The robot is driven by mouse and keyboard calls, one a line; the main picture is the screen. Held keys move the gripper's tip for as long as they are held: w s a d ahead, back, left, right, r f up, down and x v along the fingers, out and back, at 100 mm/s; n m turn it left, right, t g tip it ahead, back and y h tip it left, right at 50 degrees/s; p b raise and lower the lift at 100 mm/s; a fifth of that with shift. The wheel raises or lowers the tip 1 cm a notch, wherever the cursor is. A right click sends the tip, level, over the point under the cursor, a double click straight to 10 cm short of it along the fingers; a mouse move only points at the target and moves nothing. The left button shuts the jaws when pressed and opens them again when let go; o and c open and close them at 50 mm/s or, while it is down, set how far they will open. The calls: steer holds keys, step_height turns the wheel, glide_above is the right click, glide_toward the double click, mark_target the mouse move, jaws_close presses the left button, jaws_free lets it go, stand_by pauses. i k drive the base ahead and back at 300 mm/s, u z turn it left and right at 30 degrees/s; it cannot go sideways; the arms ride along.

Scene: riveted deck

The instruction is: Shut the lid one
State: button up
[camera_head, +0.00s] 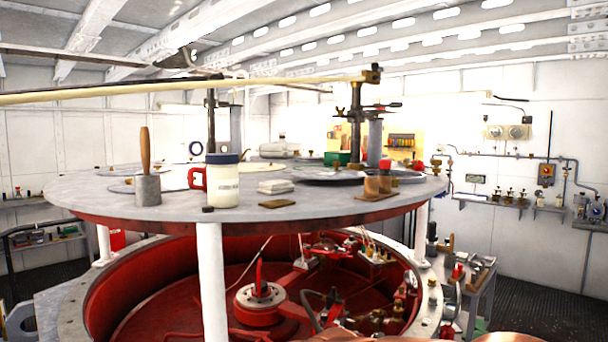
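No hinged or open lid can be clearly made out, and I cannot tell which thing is the task's lid. A white jar (224,187) with a dark blue lid (223,158) stands upright on a round grey tabletop (90,195). Its lid appears to sit on the jar's top. Flat round plates or covers lie farther back on the tabletop, including a dark-rimmed one (330,178). My gripper is not in view.
A grey cup with a wooden handle (146,165), a red mug (197,178) and small blocks crowd the tabletop. White legs (212,275) hold it above a round red basin (130,285) with machinery. A long pale bar (180,87) crosses above.

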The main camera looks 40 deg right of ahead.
mark_target(336, 174)
steer(key=z, duration=2.65)
steer(key=i, duration=1.3)
steer(key=u, duration=3)
steer(key=i, duration=0.5)
steer(key=u, duration=0.05)
